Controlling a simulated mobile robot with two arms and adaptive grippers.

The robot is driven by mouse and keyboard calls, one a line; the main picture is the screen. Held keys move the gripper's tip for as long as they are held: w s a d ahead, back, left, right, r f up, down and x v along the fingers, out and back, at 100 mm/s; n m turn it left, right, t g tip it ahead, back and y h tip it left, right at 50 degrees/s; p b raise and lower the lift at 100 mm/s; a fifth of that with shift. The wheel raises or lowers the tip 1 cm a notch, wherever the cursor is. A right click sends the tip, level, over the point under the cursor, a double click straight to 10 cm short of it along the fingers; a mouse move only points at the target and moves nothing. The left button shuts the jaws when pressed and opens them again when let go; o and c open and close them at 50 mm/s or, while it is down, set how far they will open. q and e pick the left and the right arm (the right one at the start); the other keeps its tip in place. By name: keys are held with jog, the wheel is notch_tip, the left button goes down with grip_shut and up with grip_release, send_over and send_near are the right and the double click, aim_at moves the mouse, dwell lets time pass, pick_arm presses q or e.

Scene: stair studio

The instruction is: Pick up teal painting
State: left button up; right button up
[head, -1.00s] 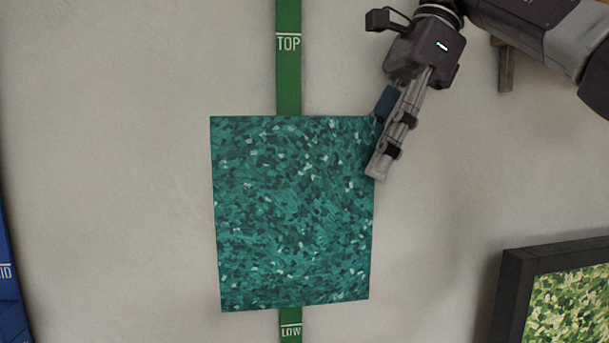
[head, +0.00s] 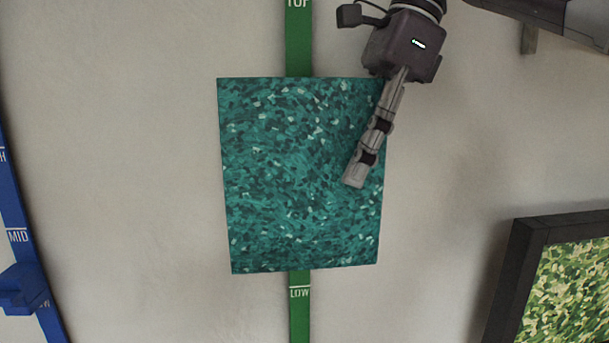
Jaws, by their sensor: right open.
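The teal painting (head: 290,180) is an unframed, speckled panel against the pale wall, in the middle of the head view. It hangs in front of a green vertical strip and is slightly tilted in the picture. My right gripper (head: 355,180) comes in from the upper right. Its near finger overlaps the painting's right edge and upper right part. The jaws are open, seen nearly edge-on, and the other finger is hidden. I cannot tell whether the finger touches the painting. My left gripper is out of view.
The green strip (head: 299,50) shows above and below the painting, with a "LOW" mark below. A blue strip (head: 18,215) with a blue bracket is at the left. A dark-framed green-yellow painting (head: 520,260) is at the lower right. Bare wall lies between them.

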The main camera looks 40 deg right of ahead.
jog(key=shift+s+a+f, duration=0.1)
jog(key=shift+a+f, duration=0.05)
jog(key=shift+c, duration=0.3)
jog(key=c, duration=0.5)
grip_shut()
